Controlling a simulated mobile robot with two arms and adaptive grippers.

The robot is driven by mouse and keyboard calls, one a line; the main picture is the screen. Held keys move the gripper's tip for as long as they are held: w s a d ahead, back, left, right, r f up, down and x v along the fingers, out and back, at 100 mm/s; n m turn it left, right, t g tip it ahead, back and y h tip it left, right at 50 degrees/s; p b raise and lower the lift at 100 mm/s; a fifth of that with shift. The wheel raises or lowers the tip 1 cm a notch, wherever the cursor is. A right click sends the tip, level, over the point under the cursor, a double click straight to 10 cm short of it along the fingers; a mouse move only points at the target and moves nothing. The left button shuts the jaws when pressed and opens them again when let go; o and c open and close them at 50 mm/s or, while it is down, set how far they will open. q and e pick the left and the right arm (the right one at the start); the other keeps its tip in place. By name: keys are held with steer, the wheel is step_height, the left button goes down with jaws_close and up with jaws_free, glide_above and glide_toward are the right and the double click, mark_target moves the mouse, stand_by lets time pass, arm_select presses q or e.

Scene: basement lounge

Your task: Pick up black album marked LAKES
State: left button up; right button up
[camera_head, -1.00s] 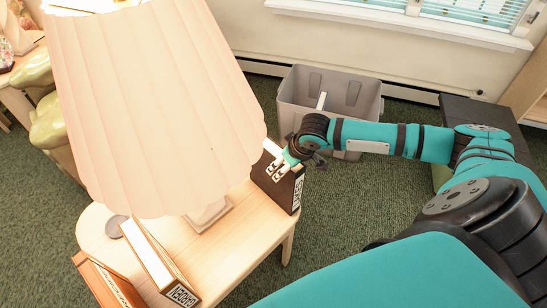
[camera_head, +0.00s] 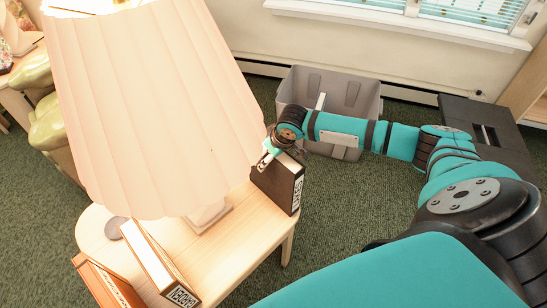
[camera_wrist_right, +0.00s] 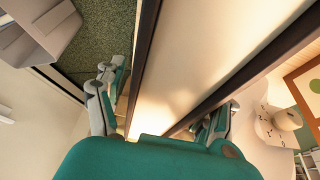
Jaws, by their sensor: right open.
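A dark album (camera_head: 282,184) stands upright on the right end of the wooden side table, with a white label on its spine; the lettering is too small to read surely. My right gripper (camera_head: 264,160) is at its top left edge, beside the lampshade. In the right wrist view the album's pale page block (camera_wrist_right: 205,60) runs between two dark covers. The open fingers of my right gripper (camera_wrist_right: 165,100) sit on either side of the album, and contact is not clear. My left gripper is not in view.
A large pleated lamp (camera_head: 150,110) stands close to the gripper on the side table (camera_head: 220,250). A grey bin (camera_head: 335,95) is on the carpet behind.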

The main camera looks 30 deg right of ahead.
steer(key=shift+f+p, duration=0.25)
steer(key=shift+p, duration=0.05)
steer(key=shift+c, duration=0.4)
steer(key=shift+r, duration=0.1)
jaws_close()
